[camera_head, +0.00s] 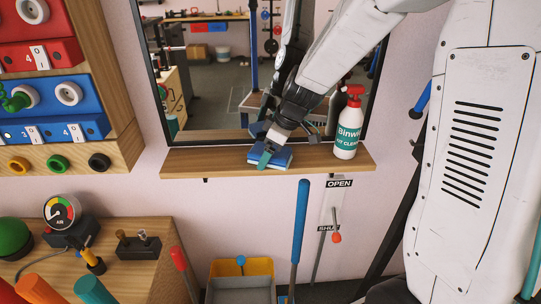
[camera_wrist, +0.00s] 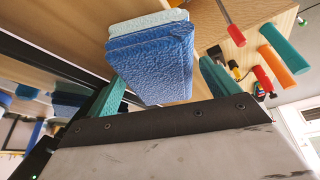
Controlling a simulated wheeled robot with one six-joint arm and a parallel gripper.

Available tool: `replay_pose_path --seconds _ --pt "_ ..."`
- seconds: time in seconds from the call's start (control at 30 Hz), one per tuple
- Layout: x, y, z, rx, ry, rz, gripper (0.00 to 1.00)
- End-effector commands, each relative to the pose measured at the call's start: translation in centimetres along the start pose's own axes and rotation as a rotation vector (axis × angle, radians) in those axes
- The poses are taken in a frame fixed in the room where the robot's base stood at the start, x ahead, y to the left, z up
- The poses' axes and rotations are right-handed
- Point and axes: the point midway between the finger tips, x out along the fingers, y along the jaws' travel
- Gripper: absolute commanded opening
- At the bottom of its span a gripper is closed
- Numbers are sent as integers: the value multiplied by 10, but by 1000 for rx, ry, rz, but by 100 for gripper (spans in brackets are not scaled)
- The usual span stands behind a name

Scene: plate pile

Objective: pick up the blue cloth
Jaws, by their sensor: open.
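The blue cloth (camera_head: 282,161) looks like a thick folded pad with a lighter blue layer on one side. It lies on the wooden shelf (camera_head: 225,159) under the mirror. My gripper (camera_head: 268,158) is over the cloth, with one teal finger seen in front of it. In the wrist view the cloth (camera_wrist: 152,62) sits between the two teal fingers of my gripper (camera_wrist: 162,75). The fingers are open, with some room seen on the right side. Whether the left finger touches the cloth is hard to tell.
A spray bottle (camera_head: 348,124) with a red head stands on the shelf close to the right of my gripper. The mirror (camera_head: 215,80) is right behind. A blue-handled tool (camera_head: 300,220) stands below the shelf. A wooden bench (camera_head: 140,260) with controls is at lower left.

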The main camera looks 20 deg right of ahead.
Motion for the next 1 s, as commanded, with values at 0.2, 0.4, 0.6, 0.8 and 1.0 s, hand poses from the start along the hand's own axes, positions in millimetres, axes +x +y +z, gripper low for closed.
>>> replay_pose_path --seconds 0.2,0.4,0.6,0.8,1.0 --pt "1 0 0 1 0 0 87" --pt "3 0 1 1 0 0 82" --pt "3 0 1 1 0 0 39" --pt "3 0 1 1 0 0 35" --pt "-4 0 -2 0 2 2 35"
